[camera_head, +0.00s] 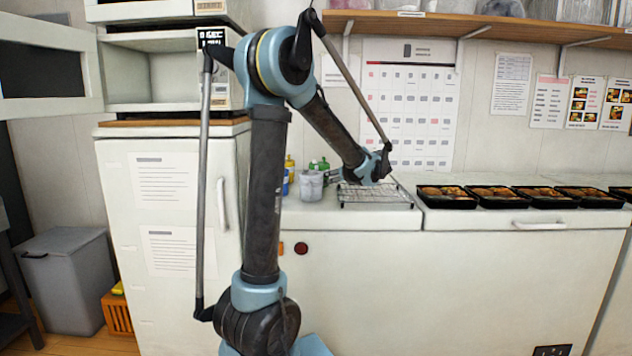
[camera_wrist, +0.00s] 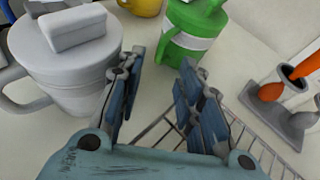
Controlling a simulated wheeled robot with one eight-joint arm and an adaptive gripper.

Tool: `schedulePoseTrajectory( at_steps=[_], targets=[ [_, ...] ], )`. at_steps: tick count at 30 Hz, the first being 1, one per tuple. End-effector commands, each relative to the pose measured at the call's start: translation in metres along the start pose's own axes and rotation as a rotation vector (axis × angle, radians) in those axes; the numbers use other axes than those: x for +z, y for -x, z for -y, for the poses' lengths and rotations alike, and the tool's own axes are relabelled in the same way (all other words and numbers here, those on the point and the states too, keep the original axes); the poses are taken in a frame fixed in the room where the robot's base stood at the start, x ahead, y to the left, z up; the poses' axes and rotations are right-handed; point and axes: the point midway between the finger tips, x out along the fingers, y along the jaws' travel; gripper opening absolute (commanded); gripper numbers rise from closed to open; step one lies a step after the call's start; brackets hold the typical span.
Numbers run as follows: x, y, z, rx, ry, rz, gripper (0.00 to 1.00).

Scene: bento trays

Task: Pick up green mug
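The green mug (camera_wrist: 200,25) stands on the counter at the top middle of the wrist view. It has a white band and a handle on its near left side. In the head view it is small and partly hidden (camera_head: 323,163) behind the grey container. My gripper (camera_wrist: 161,62) is open and empty, its two blue fingers apart. The green mug is beyond the fingertips, apart from them. In the head view my gripper (camera_head: 336,177) is low over the counter beside the wire rack.
A grey lidded mug (camera_wrist: 75,62) stands close left of my fingers; it is also in the head view (camera_head: 311,187). A yellow item (camera_wrist: 143,6) is behind. The wire rack (camera_head: 376,196) lies below my wrist. A grey holder with orange items (camera_wrist: 283,108) is right. Food trays (camera_head: 447,203) line the counter.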

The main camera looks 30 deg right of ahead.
Motion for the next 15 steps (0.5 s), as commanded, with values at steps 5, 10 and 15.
schedulePoseTrajectory(
  at_steps=[5,10,15],
  targets=[
    [0.0,-0.015,-0.001,0.003,0.001,0.0,0.33],
    [0.0,-0.04,0.0,0.003,0.001,-0.001,0.33],
    [0.0,-0.056,-0.001,0.001,0.001,-0.001,0.33]
  ],
)
